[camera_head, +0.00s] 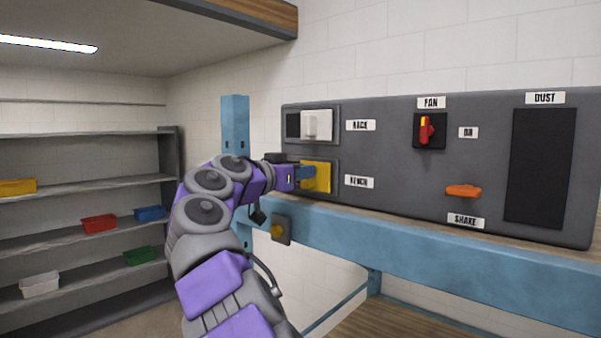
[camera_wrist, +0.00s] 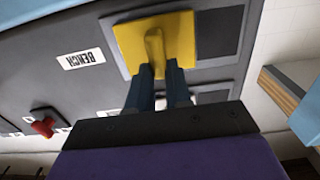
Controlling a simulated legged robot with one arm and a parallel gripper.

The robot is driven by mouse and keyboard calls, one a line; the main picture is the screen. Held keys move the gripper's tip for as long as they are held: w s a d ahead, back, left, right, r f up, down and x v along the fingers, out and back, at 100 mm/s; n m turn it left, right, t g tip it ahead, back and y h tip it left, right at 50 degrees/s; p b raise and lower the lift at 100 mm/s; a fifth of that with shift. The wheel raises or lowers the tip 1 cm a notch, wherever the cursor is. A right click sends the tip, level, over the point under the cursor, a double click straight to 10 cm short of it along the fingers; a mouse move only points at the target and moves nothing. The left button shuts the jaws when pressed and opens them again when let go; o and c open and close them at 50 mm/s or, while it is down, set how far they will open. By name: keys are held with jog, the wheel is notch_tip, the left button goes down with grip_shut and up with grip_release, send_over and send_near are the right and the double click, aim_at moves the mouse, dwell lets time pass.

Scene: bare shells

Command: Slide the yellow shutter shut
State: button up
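The yellow shutter (camera_head: 323,178) sits in the lower frame on the grey panel, at the right part of that frame, next to the BENCH label. In the wrist view, which is upside down, the yellow plate (camera_wrist: 128,42) has a raised yellow handle (camera_wrist: 155,48), and a dark strip (camera_wrist: 220,32) shows beside the plate on the side away from the label. My gripper (camera_head: 305,172) reaches the shutter from the left. In the wrist view its two dark fingers (camera_wrist: 160,75) sit on both sides of the handle's end and appear closed on it.
A white shutter (camera_head: 318,124) sits above by the RACK label. The panel also holds a red FAN switch (camera_head: 426,130), an orange SHAKE handle (camera_head: 463,190) and a dark DUST panel (camera_head: 540,165). A blue beam (camera_head: 430,250) runs below; a blue post (camera_head: 235,125) stands left.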

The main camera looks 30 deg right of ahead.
grip_shut()
jog(key=shift+w, duration=0.15)
jog(key=shift+w+a+r+p, duration=0.15)
jog(key=shift+w+p, duration=0.15)
jog(key=shift+p, duration=0.25)
jog(key=w+p, duration=0.1)
jog(key=w+a+p, duration=0.1)
jog(key=w, duration=0.1)
jog(key=w+p, duration=0.1)
jog(key=shift+w+a, duration=0.25)
jog(key=shift+a, duration=0.05)
jog(key=shift+w+a, duration=0.25)
jog(key=shift+s, duration=0.1)
jog(key=shift+d, duration=0.15)
